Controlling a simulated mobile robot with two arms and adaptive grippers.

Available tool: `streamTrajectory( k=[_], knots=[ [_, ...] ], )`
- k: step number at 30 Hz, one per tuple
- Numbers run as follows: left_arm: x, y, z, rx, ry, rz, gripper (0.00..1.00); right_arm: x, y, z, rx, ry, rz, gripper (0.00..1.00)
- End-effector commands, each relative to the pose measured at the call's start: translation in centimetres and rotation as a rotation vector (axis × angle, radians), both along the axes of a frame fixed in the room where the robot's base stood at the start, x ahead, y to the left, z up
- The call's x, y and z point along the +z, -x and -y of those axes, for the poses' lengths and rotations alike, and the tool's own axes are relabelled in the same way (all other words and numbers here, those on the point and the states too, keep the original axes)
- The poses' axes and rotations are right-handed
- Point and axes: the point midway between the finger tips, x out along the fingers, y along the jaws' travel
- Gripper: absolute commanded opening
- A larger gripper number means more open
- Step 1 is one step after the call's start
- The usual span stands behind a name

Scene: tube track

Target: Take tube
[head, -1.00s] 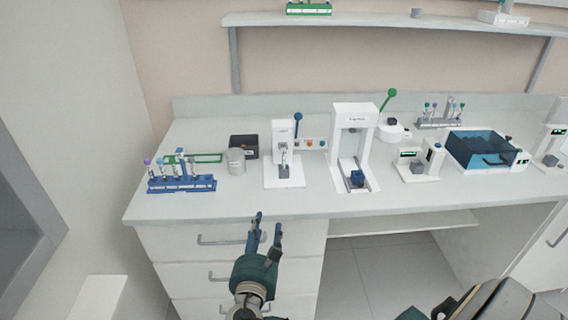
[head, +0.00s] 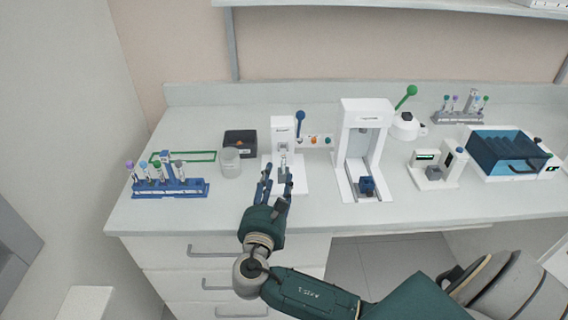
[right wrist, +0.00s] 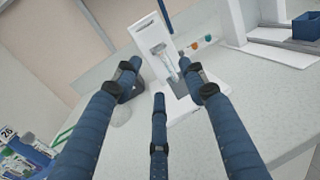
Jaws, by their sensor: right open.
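A small white press-like device (head: 283,132) with a blue-knobbed lever stands on the bench. A small clear tube (head: 283,160) appears to stand upright in its grey holder; the tube also shows in the right wrist view (right wrist: 169,63). My right gripper (head: 275,183) is open and empty, just in front of this device, its fingers pointing toward it. In the right wrist view the spread blue fingers (right wrist: 160,78) frame the device's base, apart from the tube. A blue rack (head: 180,188) at the bench's left holds several capped tubes. My left gripper is not in view.
A glass beaker (head: 230,162) and a dark box (head: 240,143) stand left of the device. A taller white frame machine (head: 362,145) stands to its right. A blue-lidded box (head: 505,155) and a grey tube rack (head: 459,117) are further right.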

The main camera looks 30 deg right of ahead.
Motion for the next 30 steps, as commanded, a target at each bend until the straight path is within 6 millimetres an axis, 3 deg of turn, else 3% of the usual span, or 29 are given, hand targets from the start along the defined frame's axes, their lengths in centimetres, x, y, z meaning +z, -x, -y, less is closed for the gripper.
streamTrajectory(
  k=[6, 16, 25, 26, 30],
  knots=[
    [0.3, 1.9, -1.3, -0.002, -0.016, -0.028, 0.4, 0.0, -1.4, 1.4, -0.001, 0.0, 0.0, 0.42],
    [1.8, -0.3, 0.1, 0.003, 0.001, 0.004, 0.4, -0.7, -4.5, 4.5, -0.001, 0.001, 0.001, 0.42],
    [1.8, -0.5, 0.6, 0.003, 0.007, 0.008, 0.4, -0.9, -5.0, 4.9, 0.001, -0.002, -0.001, 0.42],
    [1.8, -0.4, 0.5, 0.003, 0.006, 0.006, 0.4, -0.9, -5.0, 4.9, 0.001, -0.002, -0.001, 0.4],
    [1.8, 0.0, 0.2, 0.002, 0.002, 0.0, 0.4, -0.9, -4.9, 4.9, 0.001, -0.002, -0.001, 0.12]
  ],
)
